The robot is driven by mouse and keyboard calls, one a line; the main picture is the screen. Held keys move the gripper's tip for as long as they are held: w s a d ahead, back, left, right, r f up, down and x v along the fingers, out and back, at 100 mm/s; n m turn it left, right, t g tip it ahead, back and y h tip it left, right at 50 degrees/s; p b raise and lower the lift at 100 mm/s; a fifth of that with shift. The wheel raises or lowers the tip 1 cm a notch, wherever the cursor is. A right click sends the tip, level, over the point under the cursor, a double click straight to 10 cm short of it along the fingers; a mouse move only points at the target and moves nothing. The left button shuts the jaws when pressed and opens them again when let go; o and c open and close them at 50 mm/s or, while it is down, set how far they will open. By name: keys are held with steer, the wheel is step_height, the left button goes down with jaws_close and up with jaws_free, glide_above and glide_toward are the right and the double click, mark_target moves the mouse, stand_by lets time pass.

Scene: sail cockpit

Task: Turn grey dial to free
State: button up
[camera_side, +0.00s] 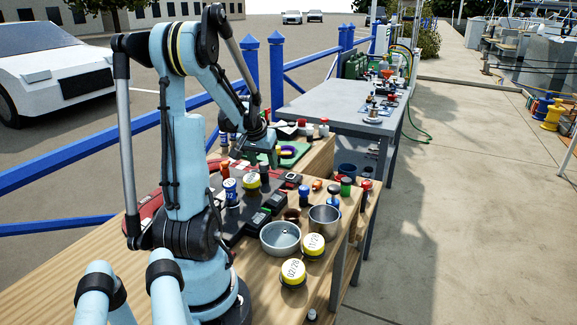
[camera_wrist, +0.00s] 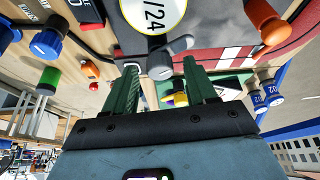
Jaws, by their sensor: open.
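A grey knob (camera_wrist: 174,54), which looks like the grey dial, shows in the wrist view just beyond my gripper (camera_wrist: 160,68). My gripper's two green fingers are apart, with no object clearly held between them. I cannot tell whether a finger touches the knob. The dial's markings and its "free" position cannot be read. A small yellow part (camera_wrist: 180,98) shows between the fingers, lower in the picture. In the side view my gripper (camera_side: 268,152) hangs low over the bench, and I cannot make out the grey dial there.
A round yellow-rimmed label (camera_wrist: 152,14) lies close to the knob in the wrist view. A blue knob (camera_wrist: 45,43), a green cap (camera_wrist: 48,80) and an orange knob (camera_wrist: 268,22) surround the fingers. Metal bowls (camera_side: 280,238) and yellow tins (camera_side: 293,272) crowd the bench's front right.

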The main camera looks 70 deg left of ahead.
steer(key=w+a+r+v, duration=0.1)
steer(key=a+v, duration=0.1)
steer(key=v, duration=0.9)
steer(key=shift+w, duration=0.25)
steer(key=shift+d+r, duration=0.1)
steer(key=shift+d, duration=0.05)
steer(key=w+d+m+t, duration=0.1)
steer(key=w+d+m, duration=0.2)
steer(key=w+d, duration=0.55)
steer(key=d+f+m+t+h, duration=0.1)
steer(key=d+f+m, duration=0.1)
steer(key=d, duration=1.2)
steer(key=d+f+m+t+h, duration=0.2)
steer(key=d+m, duration=0.3)
steer(key=d, duration=0.8)
steer(key=shift+w+d+f, duration=0.35)
steer(key=shift+f, duration=0.25)
